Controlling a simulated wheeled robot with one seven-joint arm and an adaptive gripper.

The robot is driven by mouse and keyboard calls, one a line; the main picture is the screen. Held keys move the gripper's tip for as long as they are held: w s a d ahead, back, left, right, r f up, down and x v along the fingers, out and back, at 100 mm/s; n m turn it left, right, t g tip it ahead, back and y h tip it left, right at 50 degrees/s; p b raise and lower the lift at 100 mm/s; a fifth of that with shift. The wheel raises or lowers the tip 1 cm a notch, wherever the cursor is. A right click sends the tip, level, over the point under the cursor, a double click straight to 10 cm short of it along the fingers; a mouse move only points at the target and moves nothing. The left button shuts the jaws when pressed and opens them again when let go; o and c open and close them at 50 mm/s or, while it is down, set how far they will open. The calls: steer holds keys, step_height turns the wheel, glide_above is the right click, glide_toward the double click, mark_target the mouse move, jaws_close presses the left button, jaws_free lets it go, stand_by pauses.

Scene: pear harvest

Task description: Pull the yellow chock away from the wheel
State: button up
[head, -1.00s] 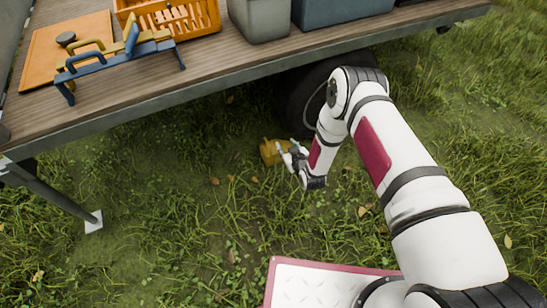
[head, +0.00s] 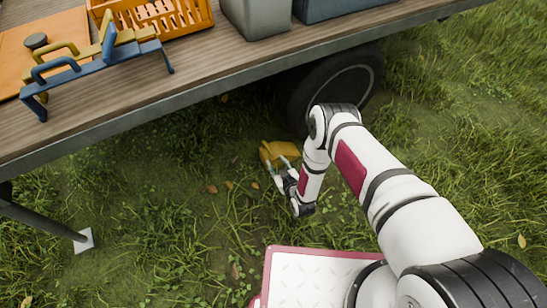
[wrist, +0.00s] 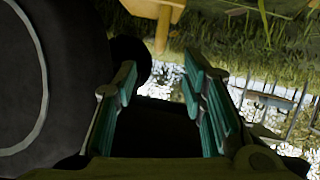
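The yellow chock (head: 279,151) lies on the grass beside the dark trailer wheel (head: 335,90) in the head view. The gap between chock and wheel is hard to judge. My gripper (head: 278,164) is at the chock's near side, its two fingers spread toward it. The wheel (wrist: 18,85) fills the left of that view. A dark olive-yellow surface runs along its bottom edge; I cannot tell whether it is the chock. Any contact with the chock is unclear.
The trailer's wooden deck (head: 200,75) overhangs the area, carrying an orange crate (head: 160,15), grey and blue bins and a blue-and-yellow tool. A support leg (head: 45,222) with a white foot stands at the left. Grass nearer me is mostly open.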

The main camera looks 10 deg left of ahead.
mark_target(267, 147)
steer(key=b+x, duration=0.6)
steer(key=x, duration=0.6)
steer(key=shift+f, duration=0.15)
steer(key=shift+w+a+f, duration=0.15)
steer(key=shift+w+a, duration=0.1)
steer(key=shift+w, duration=0.3)
